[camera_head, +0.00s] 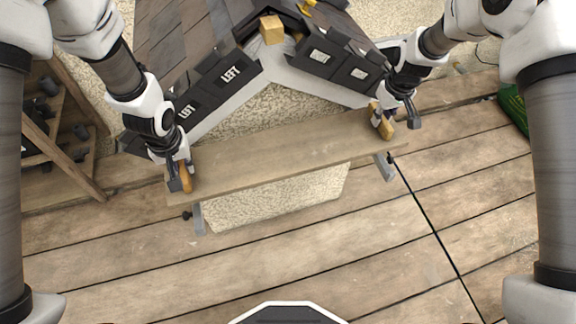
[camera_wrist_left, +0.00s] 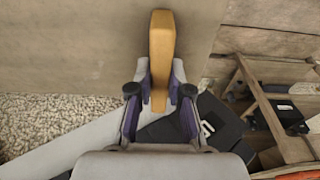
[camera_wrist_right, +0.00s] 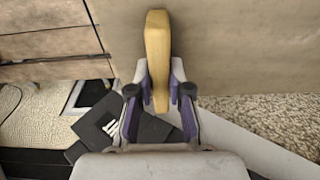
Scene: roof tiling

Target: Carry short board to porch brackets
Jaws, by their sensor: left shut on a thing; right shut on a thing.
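The short board (camera_head: 270,152) is a long flat wooden plank with a wooden handle near each end. It lies level across the front of the small porch roof in the head view. My left gripper (camera_head: 182,172) is shut on the left handle (camera_wrist_left: 161,50). My right gripper (camera_head: 384,112) is shut on the right handle (camera_wrist_right: 157,50). Grey porch brackets show below the board, one at the left (camera_head: 198,219) and one at the right (camera_head: 385,167). The board hides their upper parts, so I cannot tell whether it touches them.
Dark roof tiles, some marked LEFT (camera_head: 231,75), cover the porch roof behind the board. A wooden block (camera_head: 271,30) sits at the ridge. A wooden rack (camera_head: 62,130) with dark pieces stands at the left. A dark cable (camera_head: 440,241) crosses the plank deck. A green object (camera_head: 514,108) is at the right.

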